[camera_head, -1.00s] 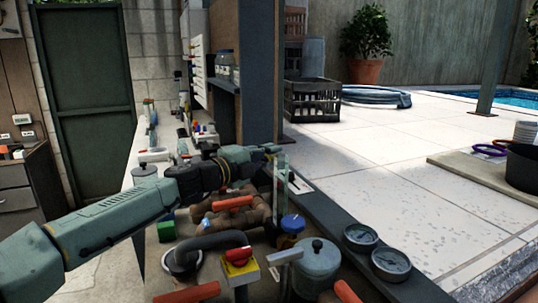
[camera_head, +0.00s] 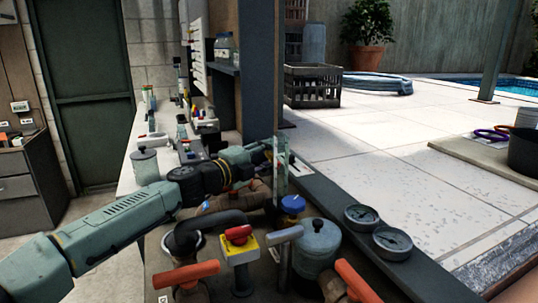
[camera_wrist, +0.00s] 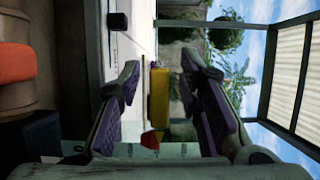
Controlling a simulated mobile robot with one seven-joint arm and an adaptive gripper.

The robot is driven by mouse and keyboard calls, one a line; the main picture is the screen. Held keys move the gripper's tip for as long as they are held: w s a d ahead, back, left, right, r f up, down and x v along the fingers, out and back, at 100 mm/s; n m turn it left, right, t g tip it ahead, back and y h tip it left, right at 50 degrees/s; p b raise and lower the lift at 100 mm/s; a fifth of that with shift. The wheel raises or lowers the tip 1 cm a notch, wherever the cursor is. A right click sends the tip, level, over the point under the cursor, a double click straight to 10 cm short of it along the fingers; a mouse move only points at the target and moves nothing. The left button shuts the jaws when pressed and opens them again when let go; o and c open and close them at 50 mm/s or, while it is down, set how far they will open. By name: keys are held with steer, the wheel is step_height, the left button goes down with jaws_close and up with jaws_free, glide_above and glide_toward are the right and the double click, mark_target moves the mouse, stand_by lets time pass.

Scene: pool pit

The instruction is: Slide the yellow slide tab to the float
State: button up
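The yellow slide tab (camera_wrist: 158,92) shows in the wrist view as an upright yellow block between the two fingers of my gripper (camera_wrist: 160,70). The fingers are open, with a gap on each side of the tab. A small red piece (camera_wrist: 150,140) shows just below the tab; it may be the float, but I cannot tell for certain. In the head view my gripper (camera_head: 272,150) is at the clear upright gauge plate (camera_head: 281,168). The tab and float cannot be made out there.
Around the gauge are a blue knob (camera_head: 292,205), a grey lidded pot (camera_head: 317,244), an orange-red handle (camera_head: 187,275), a yellow box with a red knob (camera_head: 240,246) and two round dials (camera_head: 362,217). The tiled floor (camera_head: 400,165) to the right is open.

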steer(key=v, duration=1.2)
stand_by(0.3)
